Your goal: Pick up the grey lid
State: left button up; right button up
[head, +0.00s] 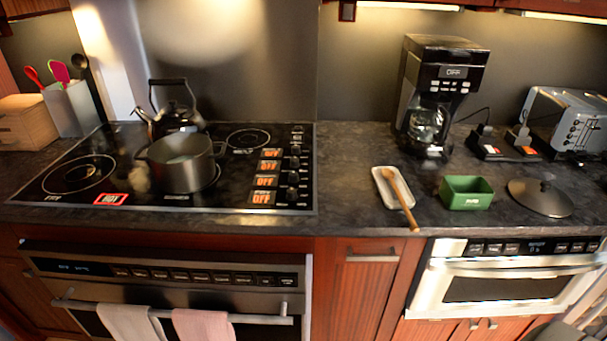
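The grey lid (541,198) lies flat on the dark countertop at the right, with a small dark knob on top. It is round and dark grey. It sits just right of a green box, a little behind the counter's front edge. Neither of my grippers shows in the head view.
A green box (466,193) and a white spoon rest (393,187) with a wooden spoon (403,203) stand left of the lid. A coffee maker (437,90) and a toaster (568,118) stand behind. A pot (182,163) and a kettle (172,112) are on the cooktop (235,185).

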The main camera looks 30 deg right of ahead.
aim_at(541, 197)
jog(key=z, duration=2.35)
jog(key=u, duration=2.15)
jog(key=z, duration=1.05)
jog(key=i+l+z, duration=0.25)
jog(key=i+z, duration=0.2)
jog(key=i+l+z, duration=0.1)
jog(key=i+z, duration=0.35)
jog(key=i, duration=0.05)
